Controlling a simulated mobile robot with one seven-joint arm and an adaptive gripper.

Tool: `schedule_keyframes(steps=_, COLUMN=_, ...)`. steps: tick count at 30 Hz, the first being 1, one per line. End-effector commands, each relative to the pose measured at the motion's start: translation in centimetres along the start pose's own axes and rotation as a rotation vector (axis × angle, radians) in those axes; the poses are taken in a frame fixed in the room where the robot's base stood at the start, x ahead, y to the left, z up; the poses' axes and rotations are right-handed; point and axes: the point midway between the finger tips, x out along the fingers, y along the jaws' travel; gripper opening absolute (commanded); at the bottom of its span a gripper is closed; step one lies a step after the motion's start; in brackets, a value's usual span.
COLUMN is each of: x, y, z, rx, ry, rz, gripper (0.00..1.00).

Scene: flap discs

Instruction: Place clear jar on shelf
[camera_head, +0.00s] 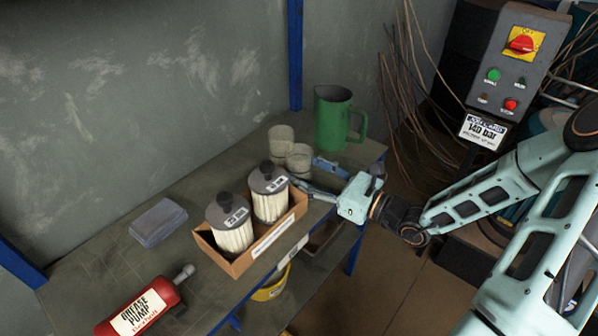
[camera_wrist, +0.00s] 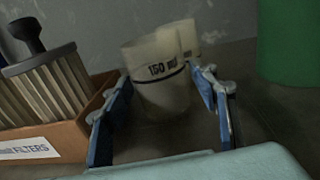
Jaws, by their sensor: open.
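Two translucent jars stand close together on the upper shelf. The nearer jar (camera_head: 299,160) shows in the wrist view (camera_wrist: 160,88) with a "150 ml" mark and a dark line. The other jar (camera_head: 279,140) is behind it, partly hidden in the wrist view (camera_wrist: 187,36). My gripper (camera_head: 310,176) is open, low over the shelf, pointing at the nearer jar. In the wrist view my gripper's fingers (camera_wrist: 160,95) frame the nearer jar left and right, with a gap visible on the right. Whether either finger touches it, I cannot tell.
A cardboard box (camera_head: 265,243) with two filters stands close beside my gripper. A green jug (camera_head: 332,118) stands behind on the right. A grey stack (camera_head: 158,222) and a red grease pump (camera_head: 140,308) lie left. A blue post (camera_head: 295,55) rises behind. A yellow container (camera_head: 270,288) is below.

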Motion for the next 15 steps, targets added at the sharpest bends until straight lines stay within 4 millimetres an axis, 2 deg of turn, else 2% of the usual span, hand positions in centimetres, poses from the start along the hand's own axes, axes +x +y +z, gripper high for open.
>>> schedule_keyframes(steps=4, x=1.8, y=0.0, z=-0.1, rx=-0.001, ry=0.000, rz=0.001, gripper=0.54)
schedule_keyframes(steps=12, x=2.2, y=0.0, z=0.0, rx=-0.001, ry=0.000, rz=-0.001, gripper=0.54)
schedule_keyframes(steps=15, x=2.2, y=0.0, z=0.0, rx=-0.001, ry=0.000, rz=-0.001, gripper=0.45)
